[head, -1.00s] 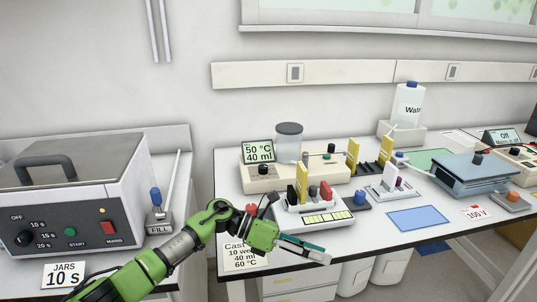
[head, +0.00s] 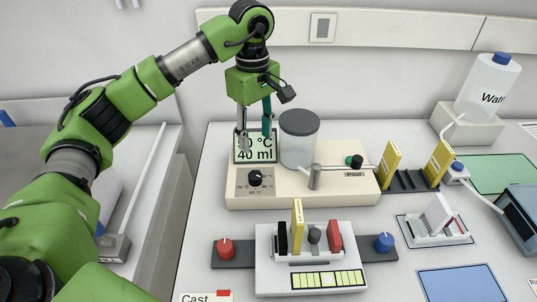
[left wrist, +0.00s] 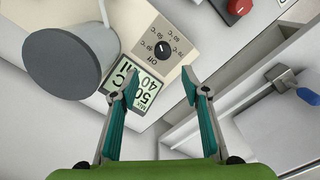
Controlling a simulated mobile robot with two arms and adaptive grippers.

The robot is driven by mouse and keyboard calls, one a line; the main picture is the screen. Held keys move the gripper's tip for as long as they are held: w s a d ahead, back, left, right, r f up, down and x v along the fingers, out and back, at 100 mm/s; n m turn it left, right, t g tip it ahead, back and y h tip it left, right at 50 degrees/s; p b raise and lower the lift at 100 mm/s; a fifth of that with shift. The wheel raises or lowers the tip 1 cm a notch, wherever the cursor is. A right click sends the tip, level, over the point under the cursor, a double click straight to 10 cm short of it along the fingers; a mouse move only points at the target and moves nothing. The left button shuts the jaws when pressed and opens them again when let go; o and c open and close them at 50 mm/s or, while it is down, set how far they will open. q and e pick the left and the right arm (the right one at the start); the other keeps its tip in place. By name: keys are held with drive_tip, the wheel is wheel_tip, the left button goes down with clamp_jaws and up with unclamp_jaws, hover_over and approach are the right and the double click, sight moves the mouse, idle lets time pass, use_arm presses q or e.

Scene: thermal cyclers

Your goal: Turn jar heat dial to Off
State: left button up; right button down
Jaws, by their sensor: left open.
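The jar heat dial (head: 255,178) is a black knob with a white mark, on the front of a cream heater unit (head: 320,187). In the left wrist view the dial (left wrist: 162,50) is ringed by temperature labels, with "Off" printed beside it. Its white mark is small and I cannot tell its exact setting. The grey-lidded jar (head: 298,140) stands on the unit. My left gripper (head: 255,140) points down, open and empty, in front of the display (head: 256,155) and above and behind the dial. It also shows in the left wrist view (left wrist: 165,90), apart from the dial.
A metal arm (head: 340,167) juts beside the jar. In front stands a white cell holder (head: 310,270) between a red knob (head: 225,247) and a blue knob (head: 384,242). Yellow plates (head: 390,163) stand to the right. The bench's left edge drops to a gap.

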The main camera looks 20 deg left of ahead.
use_arm(q)
drive_tip(key=p, duration=0.2)
hover_over(256, 176)
wheel_tip(256, 176, down, 4)
drive_tip(key=shift+s+a+f, duration=0.1)
drive_tip(key=shift+s+f, duration=0.05)
drive_tip(key=shift+f, duration=0.1)
drive_tip(key=f, duration=0.2)
drive_tip(key=f+p, duration=0.1)
drive_tip(key=f, duration=0.2)
drive_tip(key=f+p, duration=0.1)
drive_tip(key=f, duration=0.1)
drive_tip(key=shift+w+f, duration=0.25)
drive_tip(key=shift+f, duration=0.6)
use_arm(e)
drive_tip(key=r, duration=0.4)
drive_tip(key=shift+s+r, duration=0.15)
drive_tip(key=shift+s, duration=0.2)
use_arm(q)
drive_tip(key=c, duration=1.1)
use_arm(e)
drive_tip(key=shift+s, duration=0.2)
